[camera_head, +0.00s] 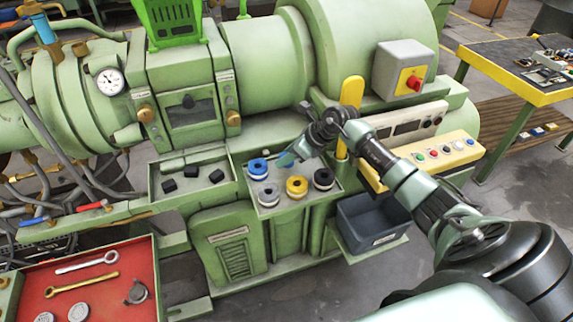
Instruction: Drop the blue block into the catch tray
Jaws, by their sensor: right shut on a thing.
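My right gripper (291,154) reaches in from the right over the machine's front ledge, shut on a small blue-teal piece (286,159) at its tip. This piece looks like the blue block, but its shape is partly hidden by the gripper. It is above the back edge of a grey-floored tray (273,207) that holds several ring-shaped parts. Left of it is a shallow green-rimmed tray (207,188) with several small black blocks. I cannot tell for sure which container is the catch tray. My left gripper is not in view.
A dark grey bin (352,232) stands on a low green shelf under my right arm. A blue ring (258,168) lies beside the gripper. A yellow post (351,95) and a yellow button panel (440,157) are close to the arm. A red tool tray (112,300) is at lower left.

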